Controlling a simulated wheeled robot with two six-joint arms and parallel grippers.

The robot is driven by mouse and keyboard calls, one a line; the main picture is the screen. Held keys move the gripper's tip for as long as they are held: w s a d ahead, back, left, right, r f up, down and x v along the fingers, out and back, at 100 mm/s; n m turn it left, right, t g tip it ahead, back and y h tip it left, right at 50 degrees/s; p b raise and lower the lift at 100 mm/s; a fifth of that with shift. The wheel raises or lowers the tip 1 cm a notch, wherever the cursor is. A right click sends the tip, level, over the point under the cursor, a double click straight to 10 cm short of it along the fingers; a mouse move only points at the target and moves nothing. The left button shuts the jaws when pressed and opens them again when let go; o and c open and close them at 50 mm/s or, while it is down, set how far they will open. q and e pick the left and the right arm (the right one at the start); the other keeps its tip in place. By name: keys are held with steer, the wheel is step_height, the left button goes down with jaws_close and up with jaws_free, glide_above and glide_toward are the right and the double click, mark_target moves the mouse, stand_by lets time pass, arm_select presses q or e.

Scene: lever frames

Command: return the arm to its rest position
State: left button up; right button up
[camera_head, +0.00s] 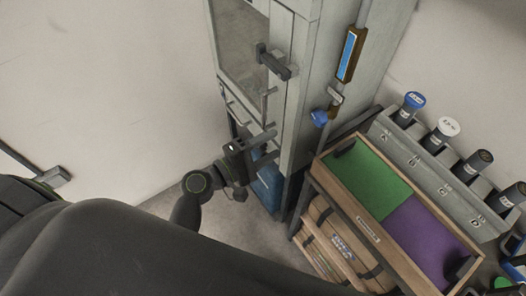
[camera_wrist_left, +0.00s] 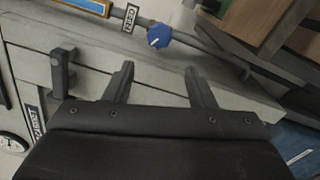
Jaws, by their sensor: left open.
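My left arm comes in from the left in the head view. Its gripper (camera_head: 270,145) is open, with its fingers pointing at the lower front of the tall grey cabinet (camera_head: 300,75). In the left wrist view, the two spread fingers (camera_wrist_left: 160,72) have nothing between them, and the pale cabinet surface shows behind. I cannot tell whether a fingertip touches the cabinet. A dark lever handle (camera_head: 273,62) is on the cabinet above the gripper; a dark handle (camera_wrist_left: 62,72) also shows left of the fingers in the wrist view. My right gripper is not visible.
A blue knob (camera_head: 319,117) sits on the cabinet's side pipe, above the fingers in the wrist view (camera_wrist_left: 159,37). Right of the cabinet stand a wooden tray (camera_head: 411,238) with green and purple halves and a grey rack (camera_head: 408,158) of capped tubes. Open floor lies left.

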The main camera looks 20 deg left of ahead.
arm_select(q)
steer(key=shift+s+a, duration=0.45)
steer(key=shift+s, duration=0.15)
steer(key=s+a+f+m+g+y, duration=0.1)
steer(key=s+a+f+g+y, duration=0.15)
steer(key=f, duration=0.85)
steer(key=s+a+f+m+g+y, duration=0.2)
steer(key=s+a+f+y, duration=0.1)
steer(key=f, duration=0.8)
steer(key=s+a+f+m+g+y, duration=0.1)
steer(key=s+a+f+g+y, duration=0.15)
steer(key=f, duration=0.75)
steer(key=s+a+f+m+g+y, duration=0.1)
steer(key=s+a+f+m+g, duration=0.1)
steer(key=s+f, duration=0.3)
steer(key=s+a+f+m+g+y, duration=0.1)
steer(key=s+f, duration=0.5)
steer(key=s, duration=0.7)
steer(key=s+a+f+m+g+y, duration=0.1)
steer(key=s+a+f+m+g, duration=0.2)
steer(key=s, duration=0.6)
step_height(320, 180, down, 3)
steer(key=a+m, duration=0.2)
steer(key=m, duration=0.1)
steer(key=shift+s+a+r+m+y, duration=0.15)
steer(key=shift+a+m+y, duration=0.15)
